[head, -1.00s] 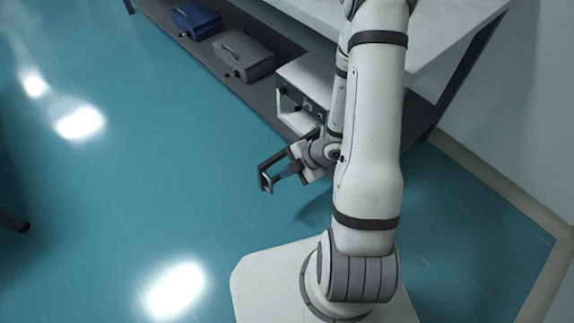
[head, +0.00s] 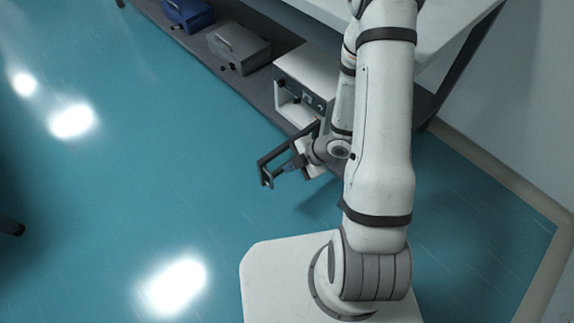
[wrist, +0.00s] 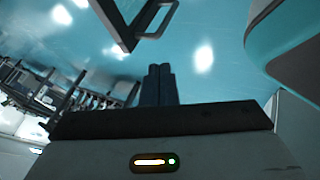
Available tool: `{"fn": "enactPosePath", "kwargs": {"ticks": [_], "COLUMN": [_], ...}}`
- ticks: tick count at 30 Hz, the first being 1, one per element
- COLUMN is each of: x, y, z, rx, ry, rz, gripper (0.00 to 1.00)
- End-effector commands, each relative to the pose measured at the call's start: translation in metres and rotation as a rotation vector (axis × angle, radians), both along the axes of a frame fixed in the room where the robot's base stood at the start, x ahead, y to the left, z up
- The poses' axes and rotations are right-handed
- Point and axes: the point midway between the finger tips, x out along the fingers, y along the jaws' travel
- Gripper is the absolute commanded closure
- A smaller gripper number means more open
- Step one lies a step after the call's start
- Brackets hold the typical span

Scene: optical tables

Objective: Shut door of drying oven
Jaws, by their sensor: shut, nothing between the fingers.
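The drying oven (head: 306,70) is a white box with a dark control panel on the lower shelf, partly hidden behind my arm. Its door (head: 272,160) stands open, a dark-edged panel with a bar handle, sticking out over the floor in front of the shelf.
A grey box (head: 240,46) and a blue box (head: 188,14) stand on the same lower shelf (head: 205,52), left of the oven. The white tabletop (head: 330,18) is above. The teal floor (head: 150,185) in front is clear. A wall (head: 515,120) stands at the right.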

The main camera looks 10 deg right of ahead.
Motion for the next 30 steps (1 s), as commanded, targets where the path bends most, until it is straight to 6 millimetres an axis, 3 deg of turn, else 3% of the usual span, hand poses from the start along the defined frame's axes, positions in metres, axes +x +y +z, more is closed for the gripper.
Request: {"fn": "enactPosePath", "kwargs": {"ticks": [1, 9, 18, 29, 30], "x": [0.001, 0.013, 0.045, 0.048, 0.047], "y": [0.007, 0.04, 0.058, 0.06, 0.069], "z": [-0.015, -0.06, -0.056, -0.055, -0.055], "rx": [0.001, -0.001, 0.0, 0.0, -0.001], "ry": [0.003, 0.003, -0.001, 0.001, 0.0], "rz": [0.006, 0.004, 0.002, 0.002, 0.009], "gripper": [1.0, 1.0, 1.0, 1.0, 1.0]}}
